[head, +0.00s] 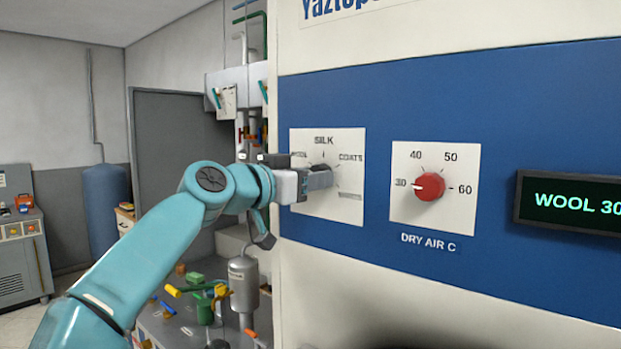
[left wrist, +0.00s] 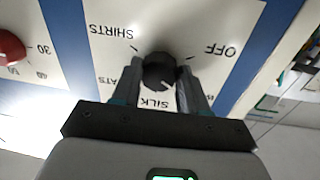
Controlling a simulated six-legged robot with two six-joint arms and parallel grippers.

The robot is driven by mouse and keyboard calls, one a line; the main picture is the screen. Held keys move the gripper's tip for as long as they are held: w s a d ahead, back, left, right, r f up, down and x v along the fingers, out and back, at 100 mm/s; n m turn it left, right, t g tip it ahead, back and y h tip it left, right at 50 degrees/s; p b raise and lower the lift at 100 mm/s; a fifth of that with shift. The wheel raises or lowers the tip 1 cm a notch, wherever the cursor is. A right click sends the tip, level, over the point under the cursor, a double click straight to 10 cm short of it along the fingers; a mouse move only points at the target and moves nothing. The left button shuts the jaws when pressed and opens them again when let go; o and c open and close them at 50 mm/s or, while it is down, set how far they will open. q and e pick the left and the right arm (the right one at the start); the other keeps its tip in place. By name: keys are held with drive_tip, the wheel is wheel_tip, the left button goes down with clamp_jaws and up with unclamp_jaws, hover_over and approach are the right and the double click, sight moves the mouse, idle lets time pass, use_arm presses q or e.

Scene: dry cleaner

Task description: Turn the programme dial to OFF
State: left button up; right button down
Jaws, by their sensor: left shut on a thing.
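The programme dial is a black knob (head: 321,168) on a white plate (head: 345,205) at the left of the blue machine front. In the head view the plate shows SILK at the top and COATS at the right. My left gripper (head: 316,181) reaches it from the left and is shut on the knob. In the left wrist view the knob (left wrist: 159,72) sits between the two fingers, with the labels upside down. OFF (left wrist: 221,48) is at the right and SHIRTS at the left there. A pale pointer line on the knob slants to the lower right. My right gripper is out of view.
A red DRY AIR dial (head: 429,187) stands right of the programme dial, pointing at 30. A dark display (head: 570,203) reads WOOL 30. Below my arm, a bench (head: 165,325) holds tools and bottles. Pipes and valves stand behind the arm.

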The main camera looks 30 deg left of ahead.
use_arm(q)
drive_tip(key=shift+n, duration=0.3)
drive_tip(key=n, duration=1.1)
drive_tip(key=shift+d+n+t+y, duration=0.15)
drive_tip(key=shift+n+t+y, duration=0.15)
drive_tip(key=shift+t, duration=0.1)
drive_tip(key=o, duration=1.1)
drive_tip(key=shift+c, duration=0.2)
drive_tip(key=shift+s+f, duration=0.1)
drive_tip(key=shift+s, duration=0.05)
